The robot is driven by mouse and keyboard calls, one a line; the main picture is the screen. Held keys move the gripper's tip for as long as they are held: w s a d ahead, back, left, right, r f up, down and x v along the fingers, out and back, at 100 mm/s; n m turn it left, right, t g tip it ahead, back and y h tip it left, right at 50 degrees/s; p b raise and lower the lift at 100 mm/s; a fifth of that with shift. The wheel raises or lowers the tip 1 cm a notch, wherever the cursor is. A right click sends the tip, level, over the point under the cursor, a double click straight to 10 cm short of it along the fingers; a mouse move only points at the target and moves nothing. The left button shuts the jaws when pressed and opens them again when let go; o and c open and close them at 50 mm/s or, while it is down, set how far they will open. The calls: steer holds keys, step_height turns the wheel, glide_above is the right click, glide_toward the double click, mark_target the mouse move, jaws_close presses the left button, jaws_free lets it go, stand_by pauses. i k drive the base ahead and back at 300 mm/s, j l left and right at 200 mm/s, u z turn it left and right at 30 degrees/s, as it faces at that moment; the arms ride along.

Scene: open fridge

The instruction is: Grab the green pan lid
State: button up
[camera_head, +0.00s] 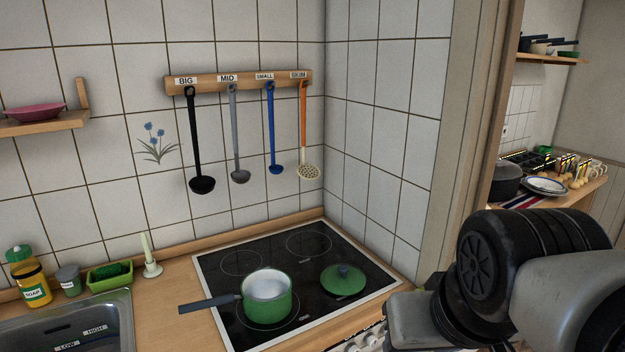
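The green pan lid (343,281) lies on the black glass cooktop, right of the green pan. It is round with a dark knob on top. The green pan (268,300) stands uncovered on a front burner, with its dark handle pointing left. Parts of my arm fill the lower right of the view, to the right of the lid. My gripper's fingers do not show. Nothing hides the lid.
The cooktop (225,310) sits in a wooden counter in the corner of tiled walls. Several ladles hang from a wooden rack (240,79) above.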

mark_target(341, 279)
steer(key=i+l+u, duration=0.6)
steer(key=i+l, duration=0.15)
steer(key=l, duration=0.25)
